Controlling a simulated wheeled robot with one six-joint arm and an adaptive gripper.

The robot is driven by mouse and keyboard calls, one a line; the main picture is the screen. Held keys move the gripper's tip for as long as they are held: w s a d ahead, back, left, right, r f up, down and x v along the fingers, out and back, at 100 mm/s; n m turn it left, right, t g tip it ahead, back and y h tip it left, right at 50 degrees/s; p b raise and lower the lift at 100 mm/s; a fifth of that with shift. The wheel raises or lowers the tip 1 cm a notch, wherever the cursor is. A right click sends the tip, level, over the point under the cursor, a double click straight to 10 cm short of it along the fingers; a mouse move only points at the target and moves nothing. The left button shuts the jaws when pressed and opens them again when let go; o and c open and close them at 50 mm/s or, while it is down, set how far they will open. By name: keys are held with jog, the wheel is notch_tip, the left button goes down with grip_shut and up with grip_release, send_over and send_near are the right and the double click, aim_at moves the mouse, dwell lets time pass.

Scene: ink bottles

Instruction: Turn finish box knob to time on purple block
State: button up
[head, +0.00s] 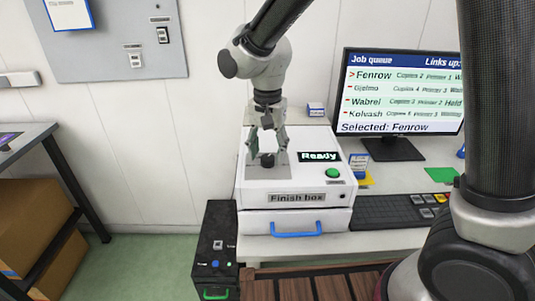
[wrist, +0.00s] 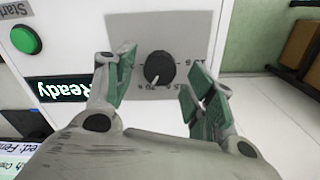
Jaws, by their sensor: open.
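The white finish box (head: 255,211) stands on the desk, with a lit "Ready" display (head: 319,156) and a green button (head: 333,173). Its round black knob (wrist: 159,68) sits on a grey dial plate (wrist: 190,30) with small numbers, upside down and too small to read surely. A pale mark shows near the knob's lower edge in the wrist view. My gripper (head: 267,143) is open above the dial. In the wrist view its green-padded fingers (wrist: 163,62) stand on either side of the knob, with visible gaps. I cannot identify a purple block in either view.
A monitor (head: 400,90) with a job queue and a keyboard (head: 395,211) stand right of the box. Small blue-and-white signs stand behind (head: 316,109) and beside (head: 358,161) it. A black cabinet (head: 214,250) is at front left. A dark item with purple (head: 8,138) lies far left.

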jog(key=shift+f, duration=0.7)
jog(key=shift+c, duration=0.3)
jog(key=c, duration=1)
